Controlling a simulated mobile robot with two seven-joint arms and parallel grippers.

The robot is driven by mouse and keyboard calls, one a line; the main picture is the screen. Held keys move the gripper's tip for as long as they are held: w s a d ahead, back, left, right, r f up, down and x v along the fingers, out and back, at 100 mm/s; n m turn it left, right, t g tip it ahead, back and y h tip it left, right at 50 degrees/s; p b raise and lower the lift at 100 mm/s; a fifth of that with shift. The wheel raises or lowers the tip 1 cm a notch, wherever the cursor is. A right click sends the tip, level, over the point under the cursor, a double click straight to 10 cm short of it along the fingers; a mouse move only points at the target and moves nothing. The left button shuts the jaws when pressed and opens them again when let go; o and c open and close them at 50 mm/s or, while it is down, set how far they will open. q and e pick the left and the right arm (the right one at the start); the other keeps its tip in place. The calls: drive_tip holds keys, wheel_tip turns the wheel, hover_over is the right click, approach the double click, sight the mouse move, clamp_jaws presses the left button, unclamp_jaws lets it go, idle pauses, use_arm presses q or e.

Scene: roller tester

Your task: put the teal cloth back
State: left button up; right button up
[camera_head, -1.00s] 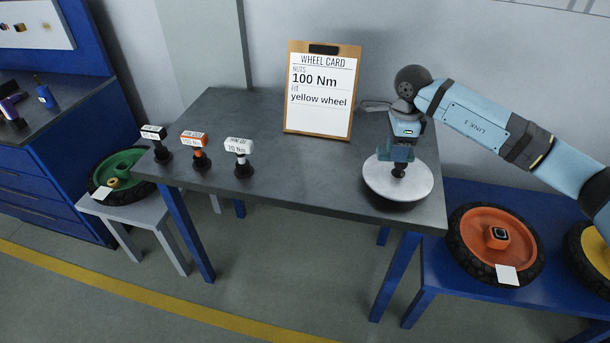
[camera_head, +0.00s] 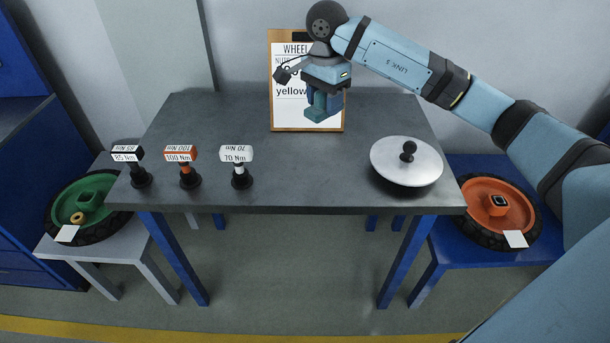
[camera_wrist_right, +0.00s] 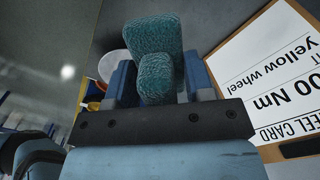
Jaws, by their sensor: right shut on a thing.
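The teal cloth (camera_head: 321,105) is held in my right gripper (camera_head: 324,97), above the table in front of the wheel card. In the right wrist view the folded, textured cloth (camera_wrist_right: 156,50) sits between the two blue fingers of the gripper (camera_wrist_right: 160,80), which are shut on it. The cloth hangs clear of the tabletop as far as I can tell. My left gripper is not in view.
The dark table (camera_head: 290,180) bears a white domed lid (camera_head: 406,165) at right and three labelled torque tools, 85 (camera_head: 140,178), 100 (camera_head: 188,178) and 70 Nm (camera_head: 241,178). The wheel card (camera_head: 283,115) stands behind. Green (camera_head: 98,195) and orange (camera_head: 480,200) wheels lie on side stands. The table's middle is clear.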

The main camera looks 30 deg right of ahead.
drive_tip(key=shift+w+a, duration=0.1)
drive_tip(key=shift+a, duration=0.05)
drive_tip(key=shift+a+f, duration=0.1)
drive_tip(key=shift+f, duration=0.25)
drive_tip(key=b, duration=0.1)
hover_over(319, 177)
wheel_tip(319, 177, down, 14)
drive_tip(key=shift+f, duration=2.6)
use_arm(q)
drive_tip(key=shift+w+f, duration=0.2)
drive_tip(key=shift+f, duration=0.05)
use_arm(e)
drive_tip(key=shift+b, duration=0.3)
drive_tip(key=o, duration=0.9)
drive_tip(key=shift+f, duration=0.1)
